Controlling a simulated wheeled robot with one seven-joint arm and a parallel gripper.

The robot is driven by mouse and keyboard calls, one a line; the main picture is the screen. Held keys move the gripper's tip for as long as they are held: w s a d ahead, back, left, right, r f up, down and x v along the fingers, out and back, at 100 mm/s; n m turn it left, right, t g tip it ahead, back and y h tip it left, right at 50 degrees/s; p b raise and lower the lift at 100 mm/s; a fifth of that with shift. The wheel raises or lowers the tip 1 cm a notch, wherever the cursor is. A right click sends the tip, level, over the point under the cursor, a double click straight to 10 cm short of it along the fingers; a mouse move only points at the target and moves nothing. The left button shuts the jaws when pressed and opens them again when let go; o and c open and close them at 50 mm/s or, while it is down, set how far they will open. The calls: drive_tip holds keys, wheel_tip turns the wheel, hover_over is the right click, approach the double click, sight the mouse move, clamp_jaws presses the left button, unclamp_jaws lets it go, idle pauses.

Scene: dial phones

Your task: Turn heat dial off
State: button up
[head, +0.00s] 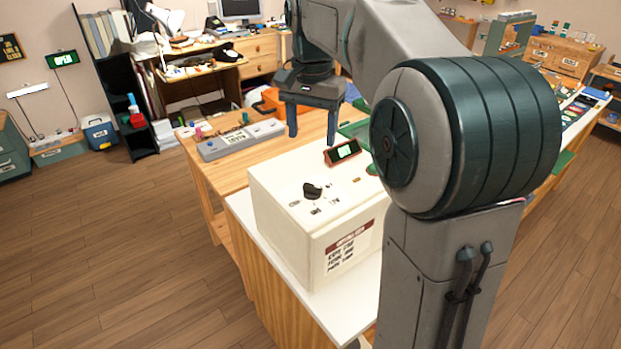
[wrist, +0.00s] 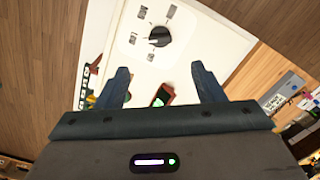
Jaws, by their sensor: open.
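The heat dial is a black knob (head: 312,190) on the top face of a cream box (head: 283,240). Small labels lie around the knob. In the wrist view the knob (wrist: 159,37) shows beyond my fingertips, with its pointer side toward the lower left; the label text is too small to read. My gripper (head: 311,120) is open and empty, pointing down above and behind the box in the head view. It is apart from the knob. In the wrist view its two fingers (wrist: 160,78) frame a gap below the knob.
A small reddish device with a lit screen (head: 343,152) stands at the box's back edge. A grey panel with buttons (head: 240,138) lies on the wooden table behind. The box sits on a white tabletop (head: 328,312). My arm hides the right side of the scene.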

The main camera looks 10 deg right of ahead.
sight(312, 187)
wheel_tip(312, 187, down, 13)
drive_tip(key=shift+f, duration=0.1)
idle(0.3)
drive_tip(key=c, duration=1)
